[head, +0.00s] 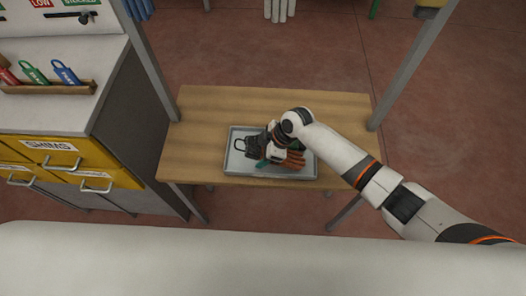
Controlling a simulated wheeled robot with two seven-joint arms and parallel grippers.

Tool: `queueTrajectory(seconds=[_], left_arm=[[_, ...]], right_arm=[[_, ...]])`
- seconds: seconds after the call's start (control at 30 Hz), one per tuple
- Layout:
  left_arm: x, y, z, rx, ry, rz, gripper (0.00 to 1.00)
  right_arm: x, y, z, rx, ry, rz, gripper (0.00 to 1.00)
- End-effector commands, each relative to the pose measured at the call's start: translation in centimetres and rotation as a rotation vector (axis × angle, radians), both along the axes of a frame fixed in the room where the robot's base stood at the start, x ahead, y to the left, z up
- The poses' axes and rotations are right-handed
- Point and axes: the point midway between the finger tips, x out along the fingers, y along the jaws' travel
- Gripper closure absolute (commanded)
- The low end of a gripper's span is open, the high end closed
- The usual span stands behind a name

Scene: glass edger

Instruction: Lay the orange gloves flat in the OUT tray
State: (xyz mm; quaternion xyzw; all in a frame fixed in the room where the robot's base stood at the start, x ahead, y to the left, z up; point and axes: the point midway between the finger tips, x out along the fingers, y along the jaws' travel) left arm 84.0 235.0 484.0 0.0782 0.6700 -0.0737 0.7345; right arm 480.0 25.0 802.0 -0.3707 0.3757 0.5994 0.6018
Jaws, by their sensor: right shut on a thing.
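The orange gloves (294,160) show as ribbed orange-brown fingers at the right part of a grey tray (232,169) on the wooden table. My right gripper (268,156) is over the tray, shut on the orange gloves, with my wrist hiding part of them. I cannot tell whether the gloves touch the tray floor. Any OUT label on the tray is not readable. My left gripper is not in view.
The tray also holds a dark object with a loop handle (251,147) and something green (262,163). The wooden table (205,120) is otherwise clear. Grey posts (415,65) rise at its corners. A cabinet with yellow drawers (75,165) stands left.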

Motion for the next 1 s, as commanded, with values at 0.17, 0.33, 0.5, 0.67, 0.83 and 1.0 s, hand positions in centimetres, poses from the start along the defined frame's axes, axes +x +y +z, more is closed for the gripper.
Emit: queueTrajectory(seconds=[0.17,0.33,0.5,0.67,0.83,1.0], left_arm=[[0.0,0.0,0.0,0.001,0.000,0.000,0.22],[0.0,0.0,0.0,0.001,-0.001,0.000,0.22],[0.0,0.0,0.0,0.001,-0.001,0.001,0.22],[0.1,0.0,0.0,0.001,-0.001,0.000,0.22],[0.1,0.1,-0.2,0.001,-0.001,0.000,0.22],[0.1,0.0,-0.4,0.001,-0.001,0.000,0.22]], right_arm=[[0.0,0.0,0.0,0.000,0.000,0.000,0.33],[0.0,0.0,0.0,0.000,0.000,0.000,0.19],[0.0,0.0,0.0,0.000,0.000,0.000,0.19],[0.1,-0.5,0.9,0.000,-0.001,0.000,0.19],[0.1,-2.0,3.7,0.000,-0.004,0.000,0.19],[0.1,-3.6,7.0,0.001,-0.004,-0.001,0.19]])
